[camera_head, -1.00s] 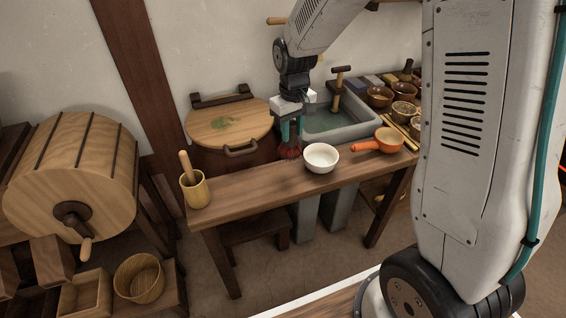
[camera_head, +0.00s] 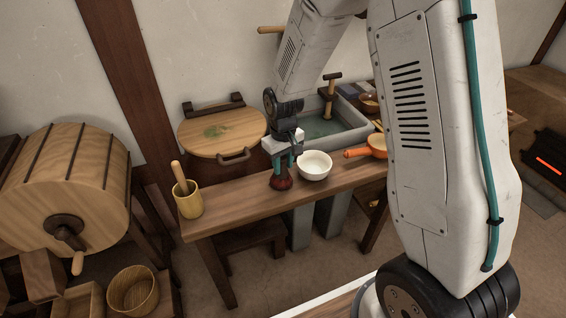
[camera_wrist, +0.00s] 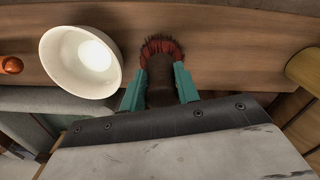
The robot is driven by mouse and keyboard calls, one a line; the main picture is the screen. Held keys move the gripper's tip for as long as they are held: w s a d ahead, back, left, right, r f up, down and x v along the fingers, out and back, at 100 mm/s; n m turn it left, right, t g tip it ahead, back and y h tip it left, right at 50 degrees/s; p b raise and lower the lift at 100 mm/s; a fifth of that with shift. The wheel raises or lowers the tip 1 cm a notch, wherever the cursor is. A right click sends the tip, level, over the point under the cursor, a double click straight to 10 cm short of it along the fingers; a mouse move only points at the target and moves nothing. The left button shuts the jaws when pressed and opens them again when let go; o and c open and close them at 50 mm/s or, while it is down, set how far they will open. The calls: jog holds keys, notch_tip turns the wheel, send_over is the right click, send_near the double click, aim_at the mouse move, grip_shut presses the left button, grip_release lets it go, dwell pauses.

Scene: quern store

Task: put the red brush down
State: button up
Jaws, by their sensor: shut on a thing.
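The red brush (camera_head: 281,183) has dark red bristles and stands bristles down at the wooden bench top (camera_head: 240,197), just left of a white bowl (camera_head: 315,167). My gripper (camera_head: 283,164) is above it, with its teal fingers shut on the brush. In the wrist view the brush's brown handle (camera_wrist: 159,85) lies between the teal fingertips of my gripper (camera_wrist: 160,88), and its red bristles fan out beyond them. I cannot tell for certain whether the bristles touch the wood.
A wooden mortar with pestle (camera_head: 188,199) stands at the bench's left end. Bare bench lies between mortar and brush.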

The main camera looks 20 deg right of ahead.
jog(key=o, duration=0.9)
notch_tip(320, 180, up, 12)
jog(key=s+d+r, duration=0.1)
jog(key=s+r, duration=0.6)
jog(key=r, duration=0.1)
jog(key=s+r+m, duration=0.1)
jog(key=s+r, duration=0.1)
jog(key=s, duration=0.5)
jog(key=s+d+r+m, duration=0.1)
jog(key=s+r, duration=0.1)
jog(key=s, duration=0.6)
jog(key=s+d+r+m+t, duration=0.1)
jog(key=s+r, duration=0.1)
jog(key=s, duration=0.5)
jog(key=shift+s+r, duration=0.15)
jog(key=shift+s, duration=0.1)
